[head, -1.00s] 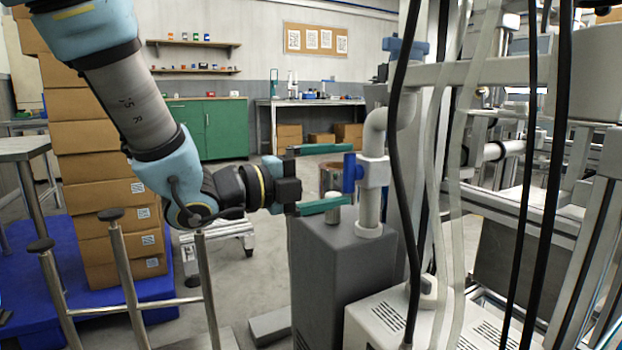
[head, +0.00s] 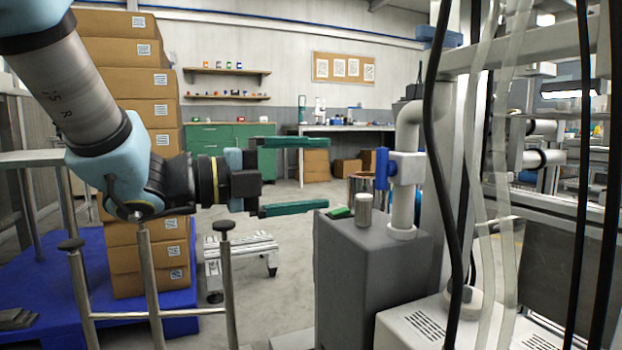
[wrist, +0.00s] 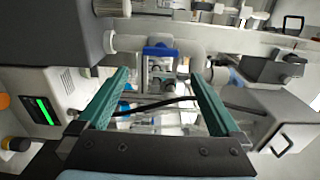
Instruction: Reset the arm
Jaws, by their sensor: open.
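My gripper (head: 318,176) shows in the head view with its two green fingers spread wide and nothing between them. It points right, toward the blue-handled valve on the white pipe, and is apart from it. My arm comes in from the upper left. In the wrist view my gripper (wrist: 157,90) shows both green fingers apart, with a blue and white fitting (wrist: 160,62) seen beyond them.
A grey box-shaped unit (head: 370,275) carries a small metal cylinder (head: 363,209) and a white pipe (head: 405,190) with a blue valve handle (head: 382,168). Stacked cardboard boxes (head: 150,255) stand on a blue pallet (head: 180,325). Cables hang at right.

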